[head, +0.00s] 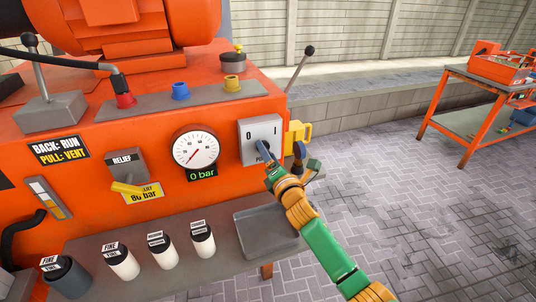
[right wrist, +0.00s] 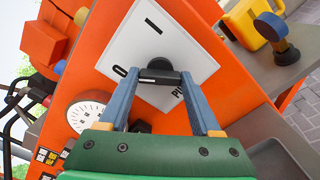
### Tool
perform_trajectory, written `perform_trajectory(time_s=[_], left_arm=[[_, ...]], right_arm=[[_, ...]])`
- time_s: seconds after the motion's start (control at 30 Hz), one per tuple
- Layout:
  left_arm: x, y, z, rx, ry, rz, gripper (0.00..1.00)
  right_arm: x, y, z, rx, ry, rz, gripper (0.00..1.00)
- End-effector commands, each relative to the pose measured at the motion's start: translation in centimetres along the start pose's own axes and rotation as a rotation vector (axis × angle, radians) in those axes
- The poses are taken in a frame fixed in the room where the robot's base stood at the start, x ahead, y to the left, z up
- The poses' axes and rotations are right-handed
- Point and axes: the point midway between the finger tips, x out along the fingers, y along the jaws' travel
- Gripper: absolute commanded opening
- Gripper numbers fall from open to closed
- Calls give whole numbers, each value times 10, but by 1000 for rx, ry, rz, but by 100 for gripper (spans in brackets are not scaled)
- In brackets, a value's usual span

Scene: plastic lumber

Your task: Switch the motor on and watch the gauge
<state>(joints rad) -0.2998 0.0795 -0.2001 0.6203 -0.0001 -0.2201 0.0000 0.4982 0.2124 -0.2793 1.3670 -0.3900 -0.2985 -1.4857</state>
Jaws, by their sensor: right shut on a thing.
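The motor switch is a black rotary knob on a white plate (head: 262,132) marked 0 and I, on the front of the orange machine (head: 100,195). My right gripper (head: 264,158) is at this plate. In the right wrist view its two blue fingers are shut on the black knob (right wrist: 158,76), which lies crosswise between the tips. Which mark the knob points to is hard to tell. The round white gauge (head: 196,149) is left of the switch, with a green readout of 0 bar under it. My left gripper is not in view.
A grey tray (head: 266,232) sits on the shelf below the switch. Several white, black-capped bottles (head: 121,262) stand left of it. A yellow padlock-like item (head: 299,133) is at the machine's right edge. An orange table (head: 470,118) stands at the far right; paving between is clear.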

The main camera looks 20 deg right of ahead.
Motion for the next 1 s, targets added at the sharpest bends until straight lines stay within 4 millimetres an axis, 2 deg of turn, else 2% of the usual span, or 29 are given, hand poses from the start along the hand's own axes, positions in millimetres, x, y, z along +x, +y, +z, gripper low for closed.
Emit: perform_trajectory(time_s=[0.37, 1.0], left_arm=[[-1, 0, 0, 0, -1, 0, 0], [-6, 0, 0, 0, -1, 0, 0]], right_arm=[[0, 0, 0, 174, -2, -1, 9], [0, 0, 1, 777, -2, 1, 9]])
